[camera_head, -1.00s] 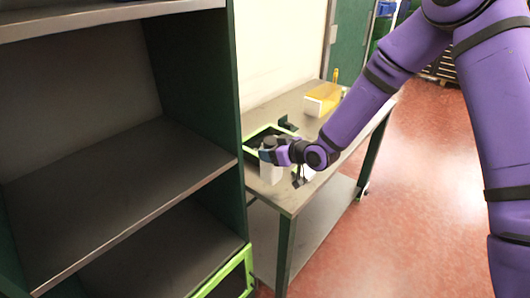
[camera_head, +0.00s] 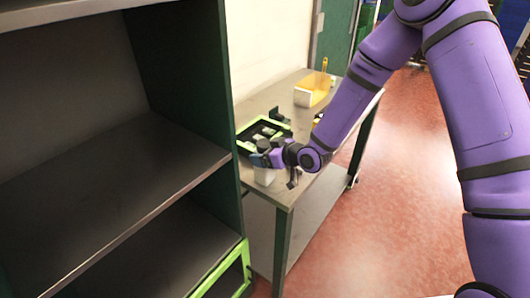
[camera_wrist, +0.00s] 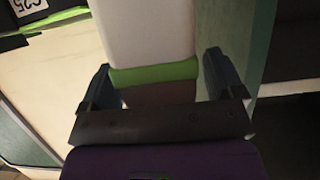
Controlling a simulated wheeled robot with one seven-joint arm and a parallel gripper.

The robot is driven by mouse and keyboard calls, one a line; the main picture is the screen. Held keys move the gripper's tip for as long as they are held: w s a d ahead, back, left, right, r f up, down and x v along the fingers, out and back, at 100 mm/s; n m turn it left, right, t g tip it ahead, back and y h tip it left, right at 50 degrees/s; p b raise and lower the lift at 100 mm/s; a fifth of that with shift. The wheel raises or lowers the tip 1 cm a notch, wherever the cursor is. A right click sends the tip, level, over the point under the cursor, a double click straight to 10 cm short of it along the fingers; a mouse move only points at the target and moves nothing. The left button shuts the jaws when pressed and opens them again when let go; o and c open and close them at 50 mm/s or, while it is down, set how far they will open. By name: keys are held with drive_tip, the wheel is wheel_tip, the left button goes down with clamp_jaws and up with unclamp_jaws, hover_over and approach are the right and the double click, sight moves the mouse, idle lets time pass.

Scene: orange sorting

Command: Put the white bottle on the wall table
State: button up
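The white bottle (camera_head: 264,176) shows below my gripper (camera_head: 262,154) at the near left part of the wall table (camera_head: 290,192), close to the shelf unit. In the wrist view the bottle (camera_wrist: 148,30) is a broad white body with a green band, between the two blue-grey fingers of my gripper (camera_wrist: 157,78). My gripper hides the bottle's upper part in the head view. Whether its base touches the tabletop cannot be told.
A green-rimmed black tray (camera_head: 243,131) with small grey items lies on the table behind my gripper. A dark shelf unit (camera_head: 185,100) rises close on the left. Red floor (camera_head: 400,190) is open at right.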

drive_tip(key=shift+r, duration=0.1)
drive_tip(key=shift+s+d+r, duration=0.15)
drive_tip(key=shift+s+d, duration=0.05)
drive_tip(key=shift+d, duration=0.05)
drive_tip(key=v, duration=1.1)
drive_tip(key=s+d+r+m+h, duration=0.2)
drive_tip(key=d+r+h, duration=0.3)
drive_tip(key=d+r, duration=0.35)
drive_tip(key=s+d+r+m+h, duration=0.25)
drive_tip(key=d+r+h, duration=0.25)
drive_tip(key=d+r, duration=0.3)
drive_tip(key=s+d+r+m+g, duration=0.1)
drive_tip(key=s+d+r+m, duration=0.1)
drive_tip(key=s+r, duration=0.4)
drive_tip(key=s+d+r+m+g, duration=0.2)
drive_tip(key=s+r+m, duration=0.2)
drive_tip(key=s, duration=1.3)
wheel_tip(320, 180, up, 2)
drive_tip(key=shift+s+r+h, duration=0.1)
drive_tip(key=shift+s+h, duration=0.05)
drive_tip(key=shift+h, duration=0.25)
